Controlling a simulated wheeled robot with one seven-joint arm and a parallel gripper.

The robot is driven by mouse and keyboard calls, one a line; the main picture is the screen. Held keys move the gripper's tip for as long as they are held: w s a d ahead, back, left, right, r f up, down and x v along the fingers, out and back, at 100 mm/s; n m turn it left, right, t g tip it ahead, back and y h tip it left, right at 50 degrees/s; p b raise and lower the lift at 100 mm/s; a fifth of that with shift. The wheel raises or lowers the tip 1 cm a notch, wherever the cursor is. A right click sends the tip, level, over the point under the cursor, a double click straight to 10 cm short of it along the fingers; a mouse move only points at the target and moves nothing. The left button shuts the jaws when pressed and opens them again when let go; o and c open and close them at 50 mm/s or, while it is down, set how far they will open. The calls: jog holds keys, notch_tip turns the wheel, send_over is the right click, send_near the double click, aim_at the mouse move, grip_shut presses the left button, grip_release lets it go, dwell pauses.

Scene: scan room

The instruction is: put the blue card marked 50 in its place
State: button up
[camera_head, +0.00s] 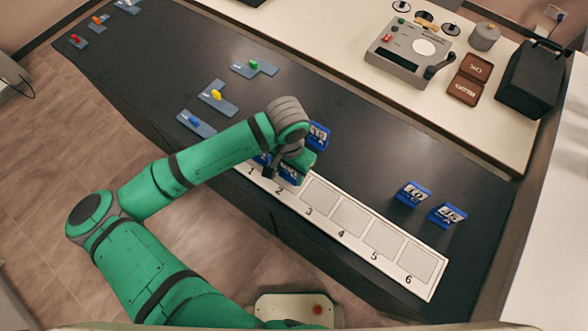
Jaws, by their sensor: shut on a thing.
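My gripper (291,163) is shut on a blue card (290,179) at the left part of the white numbered strip (304,216). The held card is at slot 2, largely covered by my gripper; I cannot read its number or tell whether it touches the strip. Another blue card (262,158) shows partly behind my arm at slot 1. A blue card (319,134) stands on the dark counter just behind my gripper. Two more blue cards (413,194) (448,215) stand at the right; their markings are too small to read surely. Slots 3 to 6 are empty.
The dark counter (365,150) is clear between the gripper and the right cards. Several small blue pieces with coloured knobs (255,68) lie at its left. Behind, a pale bench holds a grey device (408,52), brown blocks (469,78) and a black box (530,80).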

jog(key=shift+f, duration=0.1)
jog(key=o, duration=1.1)
